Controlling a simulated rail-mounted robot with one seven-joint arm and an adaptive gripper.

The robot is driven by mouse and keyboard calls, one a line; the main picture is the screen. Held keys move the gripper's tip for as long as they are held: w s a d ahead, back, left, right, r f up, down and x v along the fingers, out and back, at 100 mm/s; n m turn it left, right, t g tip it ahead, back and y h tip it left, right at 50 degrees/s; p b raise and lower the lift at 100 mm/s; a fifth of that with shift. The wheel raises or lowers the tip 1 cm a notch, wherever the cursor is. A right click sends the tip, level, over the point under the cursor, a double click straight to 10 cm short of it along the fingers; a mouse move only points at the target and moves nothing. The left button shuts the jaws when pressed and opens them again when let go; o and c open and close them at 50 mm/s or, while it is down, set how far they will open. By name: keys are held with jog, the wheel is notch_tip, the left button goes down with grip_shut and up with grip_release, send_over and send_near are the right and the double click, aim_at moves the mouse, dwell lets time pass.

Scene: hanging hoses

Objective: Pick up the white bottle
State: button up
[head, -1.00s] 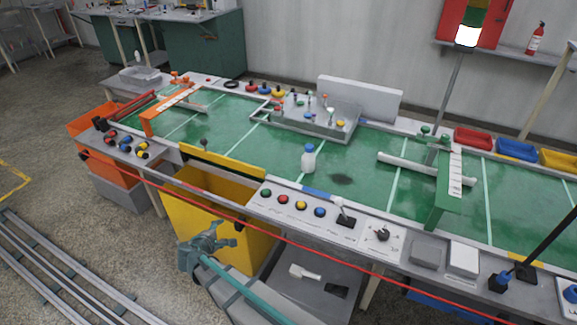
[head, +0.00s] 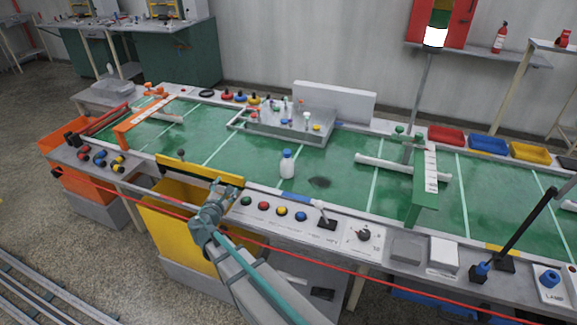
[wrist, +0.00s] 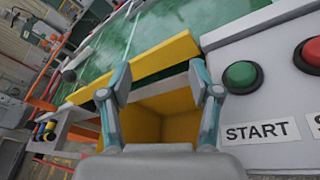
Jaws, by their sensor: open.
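The white bottle (head: 287,168) with a blue cap stands upright on the green table top (head: 330,215), near the table's front edge in the head view. My gripper (head: 230,183) is in front of and to the left of the bottle, apart from it, over the yellow bin by the front edge. In the wrist view my gripper (wrist: 160,80) shows its two fingers spread with nothing between them. The bottle does not show in the wrist view.
A yellow bin (head: 165,220) and yellow board (head: 190,170) lie near my gripper. The control panel has a green START button (wrist: 240,76) and a joystick (head: 322,210). A red line (head: 200,232) runs along the front. A grey fixture (head: 290,125) stands behind the bottle.

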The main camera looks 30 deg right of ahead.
aim_at(286, 155)
jog(key=d+r+n+h, duration=0.1)
jog(key=d, duration=0.6)
jog(key=d+r+n+h+p, duration=0.1)
jog(key=d+n, duration=0.1)
jog(key=d, duration=0.6)
jog(key=w+d+r+n+h, duration=0.1)
jog(key=d+n, duration=0.1)
jog(key=d, duration=0.5)
jog(key=shift+d+r+p, duration=0.1)
jog(key=shift+d+p, duration=0.3)
jog(key=x, duration=0.1)
jog(key=p+x, duration=0.1)
jog(key=x, duration=0.1)
jog(key=p+x, duration=0.1)
jog(key=shift+w+d+r, duration=0.1)
jog(key=shift+d+r, duration=0.1)
jog(key=shift+r, duration=0.1)
jog(key=shift+w+d, duration=0.35)
jog(key=shift+f, duration=0.1)
grip_shut()
